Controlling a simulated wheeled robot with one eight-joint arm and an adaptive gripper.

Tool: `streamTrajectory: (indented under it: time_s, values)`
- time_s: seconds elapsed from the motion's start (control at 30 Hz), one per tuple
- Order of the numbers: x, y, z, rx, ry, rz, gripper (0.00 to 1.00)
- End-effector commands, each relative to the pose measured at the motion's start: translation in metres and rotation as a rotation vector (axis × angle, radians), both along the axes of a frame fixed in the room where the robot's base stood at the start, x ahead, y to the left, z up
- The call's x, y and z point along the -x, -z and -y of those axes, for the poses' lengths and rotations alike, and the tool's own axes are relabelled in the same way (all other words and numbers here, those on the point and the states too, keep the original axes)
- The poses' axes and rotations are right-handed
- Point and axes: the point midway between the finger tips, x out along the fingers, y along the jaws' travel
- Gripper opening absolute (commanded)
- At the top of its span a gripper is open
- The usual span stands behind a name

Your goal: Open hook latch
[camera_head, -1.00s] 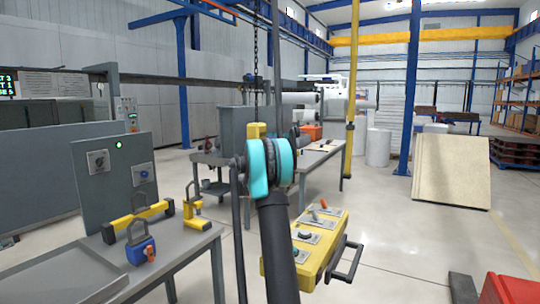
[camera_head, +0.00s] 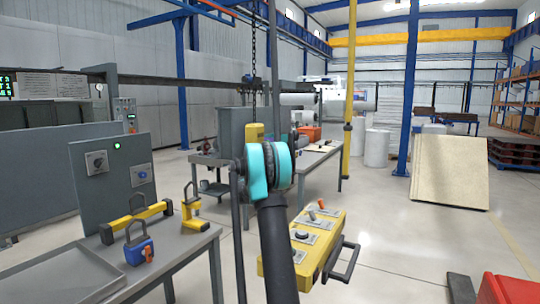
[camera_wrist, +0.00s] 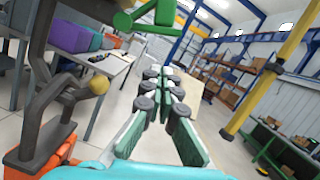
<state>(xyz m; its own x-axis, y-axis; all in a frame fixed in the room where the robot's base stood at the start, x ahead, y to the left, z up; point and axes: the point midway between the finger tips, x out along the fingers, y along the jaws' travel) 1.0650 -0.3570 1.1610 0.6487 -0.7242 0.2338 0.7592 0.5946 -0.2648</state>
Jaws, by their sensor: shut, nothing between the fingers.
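My gripper (camera_wrist: 165,78) shows in the middle of the wrist view, its green-sided fingers with dark joints pointing away from the camera. It is shut and holds nothing. A dark metal hook-like frame (camera_wrist: 45,95) with a yellow ball knob (camera_wrist: 98,84) stands to its left, apart from the fingers. I cannot tell for sure which part is the latch. A green bar (camera_wrist: 158,27) crosses above the fingers. In the head view, a chain (camera_head: 254,75) hangs down to a yellow block (camera_head: 254,132), just behind my arm's cyan joint. My fingers are hidden there.
A yellow control box (camera_head: 305,248) with a dark handle stands right of my arm. A grey bench (camera_head: 190,245) at left carries a blue padlock (camera_head: 139,250) and yellow handles (camera_head: 190,209). A table (camera_head: 318,160) stands behind. Open floor lies to the right.

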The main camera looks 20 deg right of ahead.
Motion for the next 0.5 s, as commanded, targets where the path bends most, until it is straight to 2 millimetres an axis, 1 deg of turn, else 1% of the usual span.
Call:
streamTrajectory:
  time_s: [0.03, 0.1, 0.3, 0.5]
  values:
    - [0.001, 0.011, 0.001, 0.000, 0.000, 0.000, 0.00]
    - [0.013, 0.012, -0.015, 0.001, -0.003, 0.000, 0.00]
    - [0.041, 0.022, -0.045, -0.001, -0.003, 0.000, 0.00]
    - [0.060, 0.028, -0.065, 0.001, -0.002, 0.000, 0.00]
